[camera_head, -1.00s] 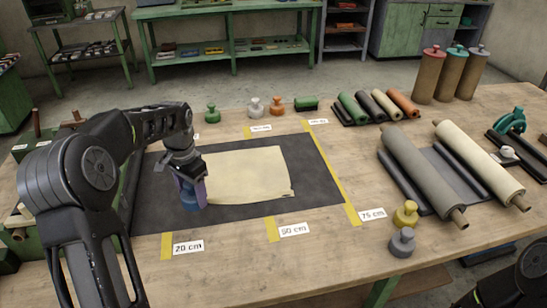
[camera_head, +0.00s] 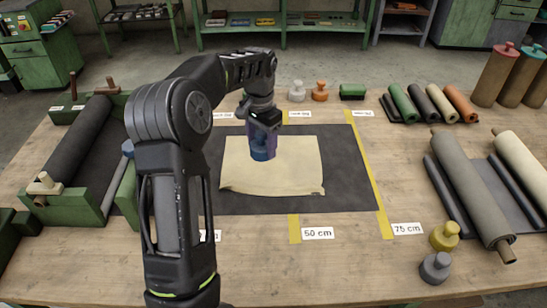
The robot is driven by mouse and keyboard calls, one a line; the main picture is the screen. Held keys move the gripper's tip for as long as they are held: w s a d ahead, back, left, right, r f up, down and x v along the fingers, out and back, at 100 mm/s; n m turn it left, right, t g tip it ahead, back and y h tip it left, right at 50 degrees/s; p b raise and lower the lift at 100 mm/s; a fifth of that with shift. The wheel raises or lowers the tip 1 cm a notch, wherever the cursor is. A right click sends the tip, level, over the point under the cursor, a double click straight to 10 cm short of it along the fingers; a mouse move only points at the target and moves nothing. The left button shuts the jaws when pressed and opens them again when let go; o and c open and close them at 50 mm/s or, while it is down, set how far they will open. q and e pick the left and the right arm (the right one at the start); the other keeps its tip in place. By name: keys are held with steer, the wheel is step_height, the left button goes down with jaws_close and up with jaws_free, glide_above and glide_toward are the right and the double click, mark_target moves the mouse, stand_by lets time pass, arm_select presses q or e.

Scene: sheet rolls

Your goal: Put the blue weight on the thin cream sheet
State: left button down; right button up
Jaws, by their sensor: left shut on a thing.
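The thin cream sheet (camera_head: 285,175) lies on a dark mat (camera_head: 345,170) on the wooden table, its near edge slightly uneven. My left gripper (camera_head: 263,138) is shut on the blue weight (camera_head: 262,153). The weight is upright and shows over the left-centre part of the sheet, towards its far edge. Its upper part is hidden by the fingers. I cannot tell whether its base touches the sheet. My right gripper is not in view.
Yellow strips with labels mark the mat, such as "50 cm" (camera_head: 318,233). Grey (camera_head: 436,267) and yellow (camera_head: 444,236) weights stand front right. White (camera_head: 297,91) and orange (camera_head: 320,91) weights stand behind. Rolls (camera_head: 470,190) lie right; a green roll holder (camera_head: 80,205) stands left.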

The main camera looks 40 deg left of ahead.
arm_select(q)
glide_above(263, 178)
steer(key=shift+w+a+f+p, duration=0.15)
steer(key=shift+f+p, duration=0.1)
steer(key=shift+f, duration=1.25)
steer(key=shift+w+f+p, duration=0.1)
steer(key=shift+f+p, duration=0.1)
steer(key=shift+f, duration=1.3)
steer(key=shift+f, duration=0.1)
step_height(263, 178, down, 3)
steer(key=shift+f+p, duration=0.2)
steer(key=shift+p, duration=0.15)
steer(key=shift+f, duration=0.1)
steer(key=shift+s+f+b, duration=0.2)
steer(key=shift+f+b, duration=0.35)
steer(key=shift+f, duration=0.25)
